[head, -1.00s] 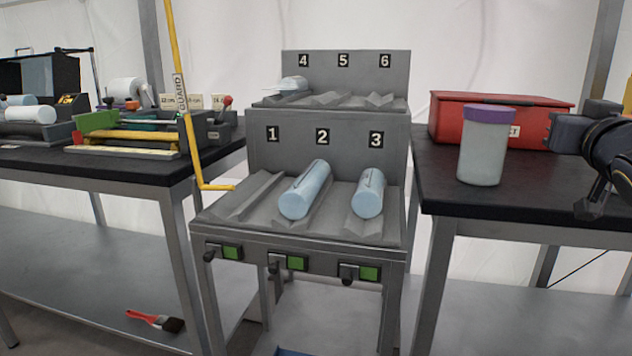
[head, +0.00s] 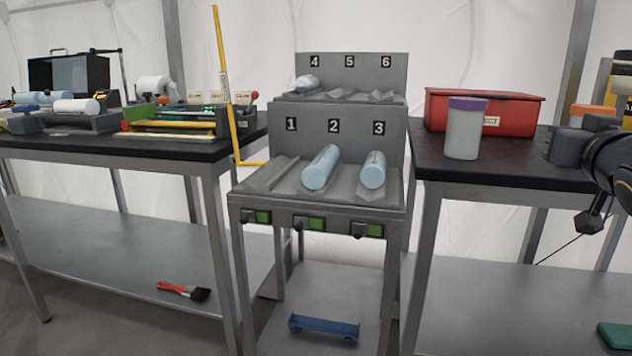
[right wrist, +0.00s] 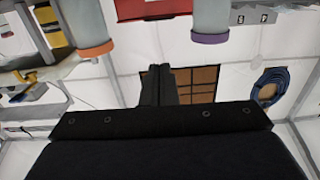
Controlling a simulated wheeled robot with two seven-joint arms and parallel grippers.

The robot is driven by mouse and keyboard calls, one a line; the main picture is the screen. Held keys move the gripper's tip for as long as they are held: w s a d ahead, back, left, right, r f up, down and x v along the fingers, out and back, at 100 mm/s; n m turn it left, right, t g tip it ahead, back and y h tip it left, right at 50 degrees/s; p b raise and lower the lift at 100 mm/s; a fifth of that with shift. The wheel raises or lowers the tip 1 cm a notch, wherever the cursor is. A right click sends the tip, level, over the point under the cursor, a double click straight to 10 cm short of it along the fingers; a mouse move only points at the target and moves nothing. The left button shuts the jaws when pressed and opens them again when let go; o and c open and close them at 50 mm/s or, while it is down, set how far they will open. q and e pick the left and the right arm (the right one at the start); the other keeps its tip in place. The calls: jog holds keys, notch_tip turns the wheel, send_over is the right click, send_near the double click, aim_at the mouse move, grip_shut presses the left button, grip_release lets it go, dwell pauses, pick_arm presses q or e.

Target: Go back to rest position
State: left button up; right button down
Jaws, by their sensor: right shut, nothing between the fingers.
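My right gripper (right wrist: 168,75) is shut and empty in the right wrist view, its two dark fingers together. My left gripper is not in view.
The right table (head: 520,170) holds a purple-lidded jar (head: 463,135) and a red box (head: 510,105). The left table (head: 180,149) holds tools and trays. A blue tray (head: 324,327) lies low down.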

jog(key=s+a+f+g+y+p, duration=0.1)
jog(key=s+a+f+g+y, duration=0.25)
jog(key=s+a+f, duration=0.6)
jog(key=s+a+f+n+g+y+p, duration=0.15)
jog(key=s+f+g, duration=0.4)
jog(key=f, duration=0.85)
jog(key=s+a+f+g+y+p, duration=0.1)
jog(key=s+a+f+g+y, duration=0.15)
jog(key=s+a+f, duration=0.6)
notch_tip(320, 180, up, 33)
jog(key=s+d+p, duration=0.1)
jog(key=s+p, duration=0.1)
jog(key=p, duration=3.6)
jog(key=shift+s+r+y, duration=0.2)
jog(key=shift+s+y, duration=0.1)
jog(key=shift+y, duration=0.05)
